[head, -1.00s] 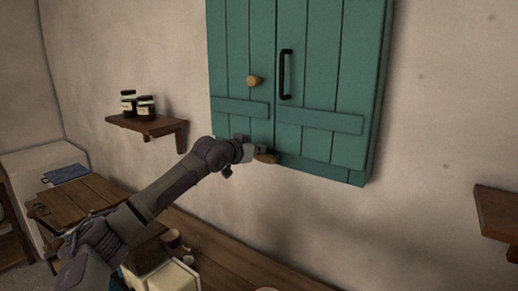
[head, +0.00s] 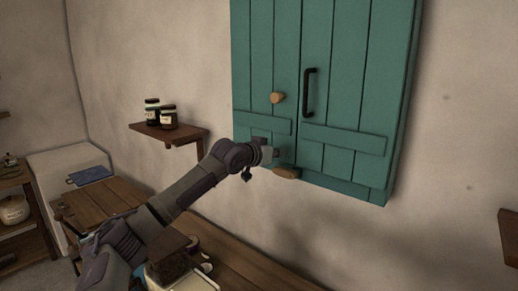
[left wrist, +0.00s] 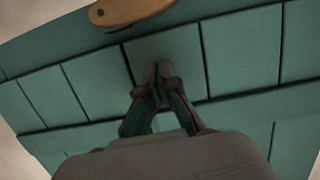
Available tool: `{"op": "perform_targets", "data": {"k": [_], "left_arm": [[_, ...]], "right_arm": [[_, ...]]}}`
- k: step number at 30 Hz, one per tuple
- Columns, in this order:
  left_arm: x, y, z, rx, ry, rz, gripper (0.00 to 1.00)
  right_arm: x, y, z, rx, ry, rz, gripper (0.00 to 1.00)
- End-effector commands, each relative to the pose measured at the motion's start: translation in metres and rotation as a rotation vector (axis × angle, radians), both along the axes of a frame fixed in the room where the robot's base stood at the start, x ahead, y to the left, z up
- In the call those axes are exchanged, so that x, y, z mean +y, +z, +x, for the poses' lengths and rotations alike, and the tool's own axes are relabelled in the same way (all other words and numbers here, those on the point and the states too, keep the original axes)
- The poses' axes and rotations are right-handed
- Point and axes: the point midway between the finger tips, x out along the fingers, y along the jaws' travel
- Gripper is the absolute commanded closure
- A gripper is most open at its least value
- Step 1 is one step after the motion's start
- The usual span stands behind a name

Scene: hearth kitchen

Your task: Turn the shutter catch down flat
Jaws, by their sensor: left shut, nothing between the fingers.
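The teal shutter (head: 340,100) hangs on the wall, with two leaves side by side. The wooden catch (head: 286,173) is at its lower edge near the seam and lies nearly level, with its long side along the edge. The catch also shows in the left wrist view (left wrist: 125,10), cut off by the top of the picture. My left gripper (head: 274,154) is just above and left of the catch, in front of the left leaf. Its fingertips (left wrist: 157,72) are together and empty, apart from the catch. My right gripper is out of view.
A round wooden knob (head: 277,98) and a black handle (head: 309,92) stick out from the shutter. A small shelf (head: 170,134) with dark jars is at left. A wooden counter (head: 255,268) runs below. The wall right of the shutter is bare down to another shelf.

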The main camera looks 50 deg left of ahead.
Motion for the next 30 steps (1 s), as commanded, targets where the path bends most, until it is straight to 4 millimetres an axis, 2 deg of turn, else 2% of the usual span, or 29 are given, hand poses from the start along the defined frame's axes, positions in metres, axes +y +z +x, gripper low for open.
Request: {"op": "perform_targets", "data": {"k": [1, 12, 15, 21, 30], "left_arm": [[0.000, -0.008, -0.009, 0.002, 0.000, 0.007, 1.00], [-0.008, 0.005, -0.067, 0.003, 0.000, 0.009, 1.00], [-0.006, 0.009, -0.077, 0.001, 0.003, 0.007, 1.00], [-0.010, 0.016, -0.087, -0.001, 0.000, 0.003, 1.00], [-0.010, 0.021, -0.089, -0.002, 0.000, 0.002, 1.00]], "right_arm": [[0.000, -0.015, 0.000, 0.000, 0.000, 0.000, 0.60], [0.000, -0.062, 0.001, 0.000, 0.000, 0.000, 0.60], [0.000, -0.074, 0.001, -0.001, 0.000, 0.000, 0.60], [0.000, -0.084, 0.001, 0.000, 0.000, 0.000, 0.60], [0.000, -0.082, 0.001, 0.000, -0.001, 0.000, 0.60]]}}
